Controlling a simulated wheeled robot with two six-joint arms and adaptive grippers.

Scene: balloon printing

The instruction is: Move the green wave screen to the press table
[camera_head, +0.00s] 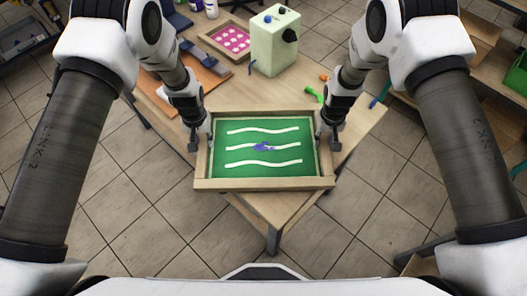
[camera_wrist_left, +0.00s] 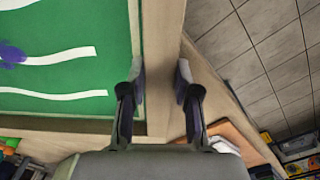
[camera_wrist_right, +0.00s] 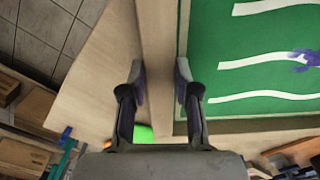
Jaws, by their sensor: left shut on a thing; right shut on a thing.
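The green wave screen (camera_head: 265,167) is a wooden-framed green panel with three white wavy lines and a purple smear in the middle. In the head view it is over the front corner of a wooden table (camera_head: 205,98), its near edge overhanging. I cannot tell whether it touches the table. My left gripper (camera_head: 201,142) is shut on its left frame bar, seen between the fingers in the left wrist view (camera_wrist_left: 160,85). My right gripper (camera_head: 328,138) is shut on its right frame bar, seen between the fingers in the right wrist view (camera_wrist_right: 160,85). Which table is the press table is unclear.
A pale green machine (camera_head: 275,40) stands at the back of the table. A pink-patterned framed screen (camera_head: 231,38) lies to its left. An orange board (camera_head: 190,85) lies behind my left arm. Small green and orange items (camera_head: 313,94) lie near my right arm. Tiled floor is open in front.

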